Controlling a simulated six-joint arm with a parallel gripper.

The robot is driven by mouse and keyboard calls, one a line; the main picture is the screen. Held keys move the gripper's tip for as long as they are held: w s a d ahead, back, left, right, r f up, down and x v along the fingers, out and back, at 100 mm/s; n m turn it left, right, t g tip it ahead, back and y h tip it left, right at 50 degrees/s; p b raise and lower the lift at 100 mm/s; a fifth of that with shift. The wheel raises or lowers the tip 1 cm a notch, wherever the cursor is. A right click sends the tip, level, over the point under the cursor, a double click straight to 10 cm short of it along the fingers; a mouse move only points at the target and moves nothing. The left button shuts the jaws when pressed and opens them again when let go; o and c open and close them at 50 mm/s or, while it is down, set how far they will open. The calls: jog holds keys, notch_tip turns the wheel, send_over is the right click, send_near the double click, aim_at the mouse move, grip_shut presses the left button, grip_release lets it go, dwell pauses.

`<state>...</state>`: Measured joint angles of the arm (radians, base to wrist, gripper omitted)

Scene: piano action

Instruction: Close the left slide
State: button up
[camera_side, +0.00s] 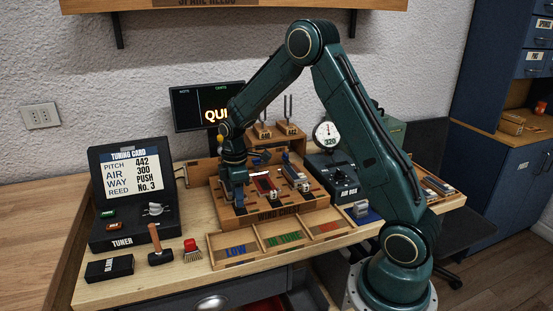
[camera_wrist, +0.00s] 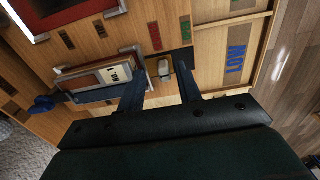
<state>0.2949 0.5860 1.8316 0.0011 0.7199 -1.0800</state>
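The wooden reed chest (camera_side: 290,210) stands on the bench in the side view. My gripper (camera_side: 238,205) is low over its left end, pointing down, and hides most of the left slot. In the wrist view my gripper (camera_wrist: 160,88) has its two dark blue fingers apart. A small grey knob (camera_wrist: 164,69), seemingly the left slide's, shows between them; I cannot tell whether either finger touches it. Beside it is a pale block marked No. 1 (camera_wrist: 115,74), with a blue bar (camera_wrist: 92,96) along it. How far the left slide is out is unclear.
Trays marked LOW (camera_side: 235,250) and others line the front of the chest. A red-lined slot (camera_side: 263,182) lies right of my gripper. The air box (camera_side: 335,180) is right.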

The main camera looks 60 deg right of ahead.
jog(key=shift+r, duration=0.1)
notch_tip(320, 180, up, 14)
jog(key=shift+f, duration=0.2)
dwell(0.5)
dwell(0.3)
jog(key=s+a+r+m+t, duration=0.35)
jog(key=s+a+r, duration=0.5)
jog(key=s, duration=0.35)
jog(key=s+a+m+t, duration=0.1)
jog(key=s+a+m, duration=0.1)
jog(key=s, duration=0.5)
jog(key=s+a+f+m+t, duration=0.1)
jog(key=s+a+m, duration=0.1)
jog(key=s, duration=0.4)
jog(key=shift+s+a+f+m, duration=0.15)
jog(key=shift+s+a+m, duration=0.25)
jog(key=shift+m, duration=0.35)
